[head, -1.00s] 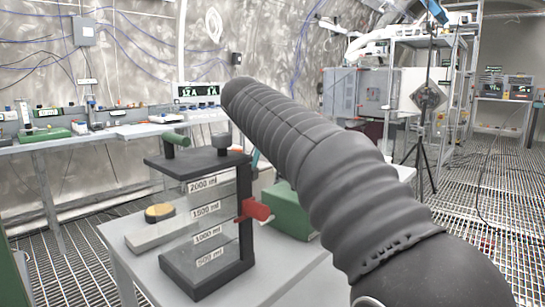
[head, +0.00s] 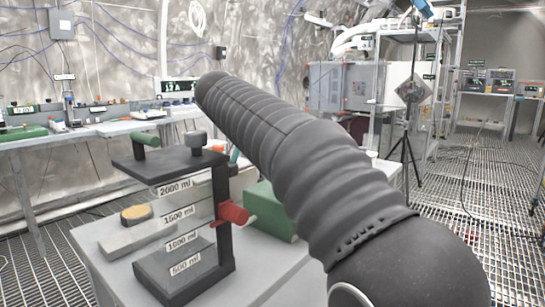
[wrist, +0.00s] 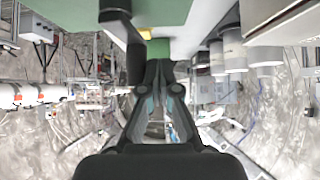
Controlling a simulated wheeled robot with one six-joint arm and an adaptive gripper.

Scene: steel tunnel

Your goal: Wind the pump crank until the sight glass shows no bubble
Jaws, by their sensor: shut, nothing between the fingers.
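In the head view a dark-framed stand with a clear panel (head: 196,212) marked from 500 ml to 2000 ml stands on a grey table. A green handle (head: 146,141) and a grey knob (head: 195,140) are on its top plate. A red fitting with a pale pin (head: 232,213) juts from its right post. I cannot tell which part is the crank, nor make out a bubble. My gripper (wrist: 158,66) is shut and empty in the wrist view, near a green surface (wrist: 85,12); whether it touches is unclear. My arm hides it in the head view.
A green box (head: 270,212) stands right of the stand. A flat grey piece with a yellow-topped disc (head: 136,214) lies at its left. In the wrist view, grey cylinders (wrist: 234,52) hang close right of my fingers.

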